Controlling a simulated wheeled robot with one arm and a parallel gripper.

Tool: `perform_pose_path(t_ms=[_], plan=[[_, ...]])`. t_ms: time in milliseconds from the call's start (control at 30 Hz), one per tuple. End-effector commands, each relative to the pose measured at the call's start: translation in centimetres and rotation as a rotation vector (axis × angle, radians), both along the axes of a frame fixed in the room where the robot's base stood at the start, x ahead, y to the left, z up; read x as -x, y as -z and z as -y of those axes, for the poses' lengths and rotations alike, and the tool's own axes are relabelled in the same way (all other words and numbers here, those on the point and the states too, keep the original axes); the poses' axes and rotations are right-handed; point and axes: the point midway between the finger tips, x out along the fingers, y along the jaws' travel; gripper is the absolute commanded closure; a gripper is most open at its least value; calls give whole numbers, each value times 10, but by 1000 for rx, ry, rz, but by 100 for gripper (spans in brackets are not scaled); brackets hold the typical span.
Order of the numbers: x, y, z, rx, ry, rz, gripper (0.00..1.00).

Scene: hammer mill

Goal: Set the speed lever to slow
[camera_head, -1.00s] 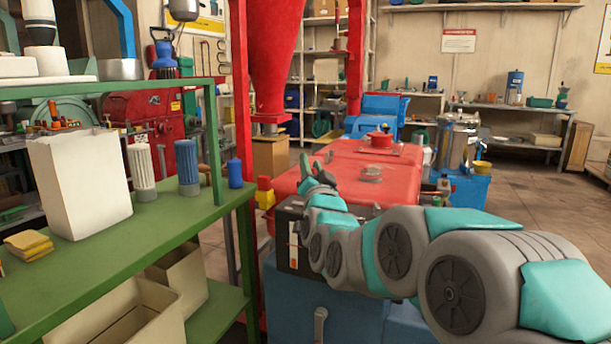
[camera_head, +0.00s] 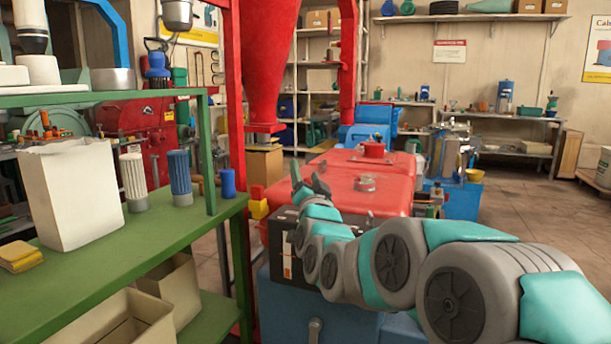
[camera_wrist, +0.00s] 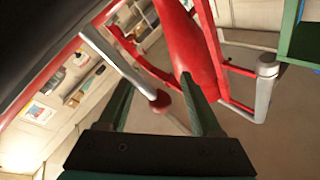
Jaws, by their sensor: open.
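The speed lever appears to be the grey rod with a round red knob (camera_wrist: 160,101) in the wrist view. The knob lies between the two green fingers of my open gripper (camera_wrist: 155,82); I cannot tell whether either finger touches it. In the head view my gripper (camera_head: 308,179) is above the dark control box (camera_head: 285,232) at the near end of the red machine (camera_head: 355,190). A pale scale plate with an orange mark (camera_head: 288,257) is on the box's front. The lever is not discernible in the head view, and its setting cannot be read.
A green shelf (camera_head: 125,245) with a white bin (camera_head: 70,195) and filters stands at the left. A red post (camera_head: 237,150) and red hopper (camera_head: 265,65) rise beside the machine. Open floor (camera_head: 520,210) lies at the right.

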Motion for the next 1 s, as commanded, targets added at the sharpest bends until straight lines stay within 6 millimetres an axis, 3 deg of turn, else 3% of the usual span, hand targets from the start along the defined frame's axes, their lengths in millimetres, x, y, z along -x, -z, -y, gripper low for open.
perform_pose_path(t_ms=[267,800,1000], plan=[[8,3,1,0,0,-2,34],[71,23,12,0,0,-4,34],[74,22,13,0,0,-1,34]])
